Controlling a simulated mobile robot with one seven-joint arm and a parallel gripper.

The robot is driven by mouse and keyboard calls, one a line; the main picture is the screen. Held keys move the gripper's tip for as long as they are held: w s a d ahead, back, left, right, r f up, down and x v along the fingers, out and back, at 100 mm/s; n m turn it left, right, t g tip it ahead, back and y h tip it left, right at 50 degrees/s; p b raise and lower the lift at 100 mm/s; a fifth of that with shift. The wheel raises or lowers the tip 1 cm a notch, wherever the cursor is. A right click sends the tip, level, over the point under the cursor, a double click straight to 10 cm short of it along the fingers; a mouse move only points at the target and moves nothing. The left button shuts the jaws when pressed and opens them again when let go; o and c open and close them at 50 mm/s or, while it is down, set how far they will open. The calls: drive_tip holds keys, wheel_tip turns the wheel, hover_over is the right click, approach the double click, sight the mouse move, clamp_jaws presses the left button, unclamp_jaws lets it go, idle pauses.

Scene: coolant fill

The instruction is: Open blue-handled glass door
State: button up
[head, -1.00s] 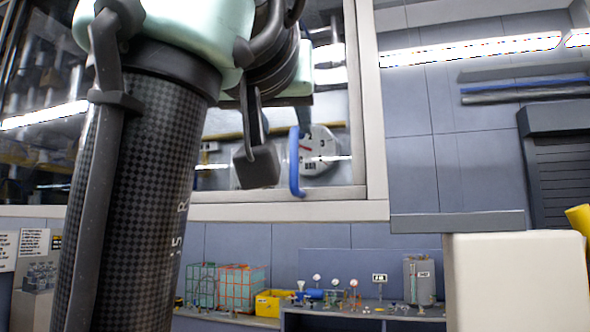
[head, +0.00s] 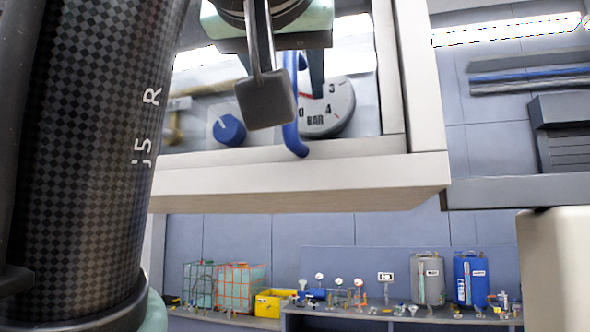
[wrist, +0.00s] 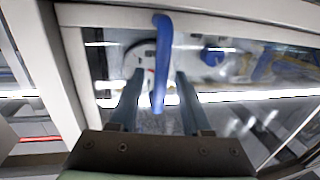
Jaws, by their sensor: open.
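The blue door handle (head: 291,115) is a vertical bar on the glass door (head: 190,110) of a pale-framed cabinet, at the upper middle of the head view. In the wrist view the handle (wrist: 161,62) runs between the two fingers of my gripper (wrist: 156,85). The fingers are apart, one on each side of it, and do not appear to touch it. The door looks closed.
Behind the glass are a round BAR gauge (head: 328,108) and a blue knob (head: 229,129). Below the cabinet, a bench holds a yellow bin (head: 272,303), wire cages, a grey tank (head: 427,280) and a blue tank (head: 469,279). A pale box (head: 556,270) stands at the lower right.

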drive_tip(key=shift+s+r, duration=0.1)
drive_tip(key=shift+c, duration=0.2)
clamp_jaws()
idle(1.3)
